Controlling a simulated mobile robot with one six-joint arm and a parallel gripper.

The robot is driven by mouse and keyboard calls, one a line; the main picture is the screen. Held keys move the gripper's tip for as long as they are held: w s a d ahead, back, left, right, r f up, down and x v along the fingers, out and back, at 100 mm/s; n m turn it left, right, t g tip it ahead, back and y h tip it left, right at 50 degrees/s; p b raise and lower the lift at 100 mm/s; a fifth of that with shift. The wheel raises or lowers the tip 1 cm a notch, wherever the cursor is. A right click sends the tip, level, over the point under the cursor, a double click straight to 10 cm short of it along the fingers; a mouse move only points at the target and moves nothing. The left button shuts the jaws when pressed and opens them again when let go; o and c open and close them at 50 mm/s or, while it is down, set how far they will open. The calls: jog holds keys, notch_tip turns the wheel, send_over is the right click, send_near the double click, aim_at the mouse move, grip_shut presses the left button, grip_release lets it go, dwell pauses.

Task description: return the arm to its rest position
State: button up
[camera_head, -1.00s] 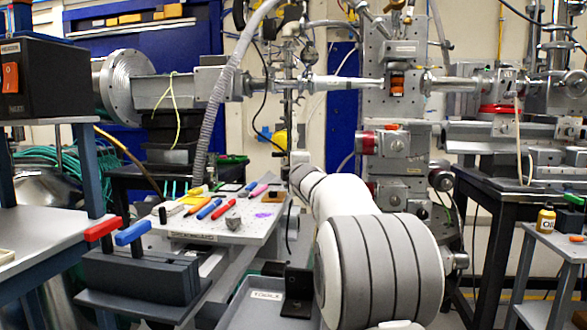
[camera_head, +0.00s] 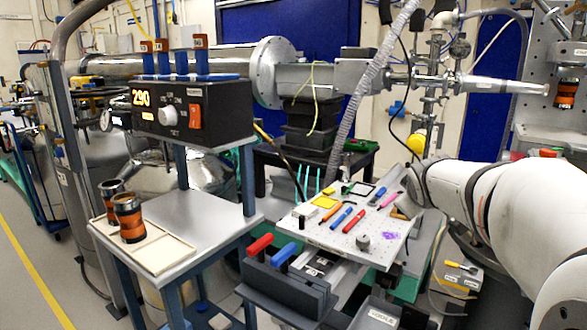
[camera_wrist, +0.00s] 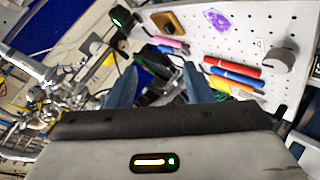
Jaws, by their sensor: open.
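My white arm fills the right side of the head view, its links reaching toward the far right corner of the perforated board (camera_head: 325,237). My gripper's fingers are not clearly visible in the head view. In the wrist view my gripper (camera_wrist: 160,82) shows two blue-grey fingers spread apart with nothing between them. The board, with its pens, also shows in the wrist view (camera_wrist: 240,45), tilted, beyond and to the right of the fingers.
A holder (camera_head: 285,285) with red and blue handles stands in front. At left, a table (camera_head: 205,184) carries a tray (camera_head: 165,256) with two orange-banded cylinders. A controller box (camera_head: 180,112) stands above.

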jog(key=s+a+r+m+g+y+p, duration=0.1)
jog(key=s+a+p, duration=0.3)
jog(key=s, duration=0.5)
jog(key=s+a+r+m+g+y+p, duration=0.1)
jog(key=s+a+r+m+g+p, duration=0.1)
jog(key=s+p, duration=0.7)
jog(key=s+a+r+m+g+y+p, duration=0.1)
jog(key=s+a+m+g+p, duration=0.2)
jog(key=s, duration=0.7)
jog(key=a+g+p, duration=0.2)
jog(key=a+p, duration=0.1)
jog(key=shift+a+r+m+y+p, duration=0.2)
jog(key=shift+r+m+y+p, duration=0.05)
jog(key=shift+m+y+p, duration=0.05)
